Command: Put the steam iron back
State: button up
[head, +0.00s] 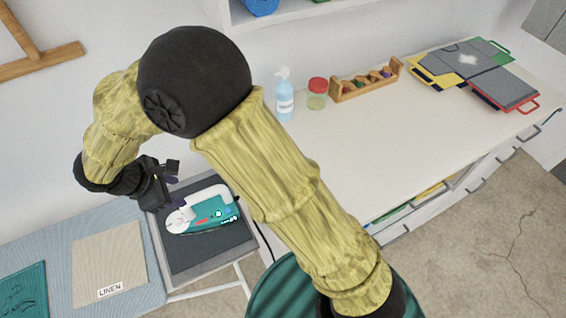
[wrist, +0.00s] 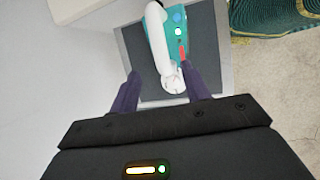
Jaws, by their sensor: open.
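The steam iron (head: 205,214), teal and white with small coloured marks, lies on a dark grey rest pad (head: 185,255) with a light frame, at the right end of the ironing board. In the wrist view the iron (wrist: 174,50) lies ahead, its white end between and just beyond my fingertips, on the same pad (wrist: 205,30). My gripper (head: 172,190) is beside the iron's left end, above the pad. In the wrist view my gripper (wrist: 161,80) is open, its two dark fingers apart with nothing clearly held. Whether a finger touches the iron cannot be told.
The blue ironing board (head: 60,230) carries a beige cloth (head: 110,260) marked LINEN and a green cloth (head: 24,290). A white counter (head: 390,140) holds a spray bottle (head: 284,100), a jar (head: 317,94), a spool rack (head: 365,82) and folders (head: 470,65). A green ribbed round object (head: 275,290) stands near.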

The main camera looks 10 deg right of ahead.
jog(key=s+d+r+m+y, duration=0.1)
jog(key=d+r+m+y, duration=0.1)
jog(key=d+m, duration=0.8)
jog(key=s+d+r+m+y, duration=0.1)
jog(key=d+m, duration=1)
jog(key=d, duration=1.2)
jog(key=shift+d+r+g+y, duration=0.35)
jog(key=shift+g+y, duration=0.05)
jog(key=shift+c, duration=0.5)
